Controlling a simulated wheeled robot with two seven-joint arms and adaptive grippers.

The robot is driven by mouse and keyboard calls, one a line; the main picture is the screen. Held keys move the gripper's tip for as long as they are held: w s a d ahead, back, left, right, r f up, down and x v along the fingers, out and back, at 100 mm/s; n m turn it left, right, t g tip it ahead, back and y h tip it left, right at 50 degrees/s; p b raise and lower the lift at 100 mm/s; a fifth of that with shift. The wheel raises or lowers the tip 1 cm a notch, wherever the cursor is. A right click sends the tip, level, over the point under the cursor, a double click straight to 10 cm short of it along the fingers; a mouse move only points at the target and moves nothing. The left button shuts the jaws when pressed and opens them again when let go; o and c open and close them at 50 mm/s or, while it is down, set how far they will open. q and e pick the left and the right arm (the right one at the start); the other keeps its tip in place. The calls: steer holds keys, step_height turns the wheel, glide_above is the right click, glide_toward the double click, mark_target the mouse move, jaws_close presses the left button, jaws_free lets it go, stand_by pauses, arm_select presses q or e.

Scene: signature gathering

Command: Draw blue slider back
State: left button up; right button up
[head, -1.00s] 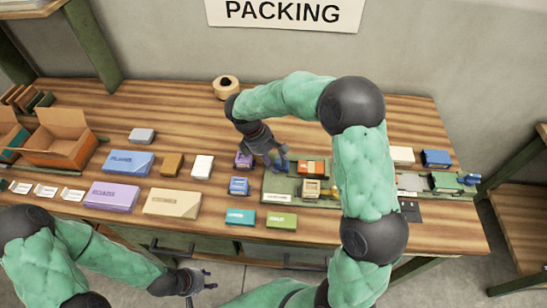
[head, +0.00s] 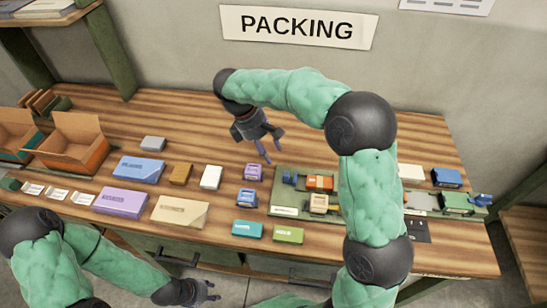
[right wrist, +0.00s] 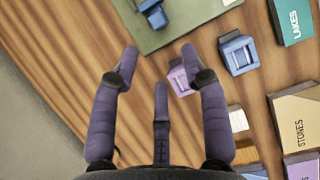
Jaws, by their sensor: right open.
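A blue slider (head: 289,179) sits at the back left of a green board (head: 283,198), just left of an orange block (head: 319,182). In the right wrist view the blue slider (right wrist: 153,14) shows at the top edge, partly cut off. My right gripper (head: 268,152) is open and empty. It hangs above the table behind the board, apart from the slider. Its spread fingers also show in the right wrist view (right wrist: 157,70). A second blue piece (head: 480,200) is at the board's right end. My left gripper (head: 213,291) is open and empty, in front of the table.
A purple block (head: 253,172) and a blue block (head: 247,197) stand just left of the board. My right arm hides the board's middle.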

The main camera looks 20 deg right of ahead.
steer(key=shift+w+a+r, duration=0.1)
steer(key=shift+a+r, duration=0.05)
steer(key=shift+r, duration=0.2)
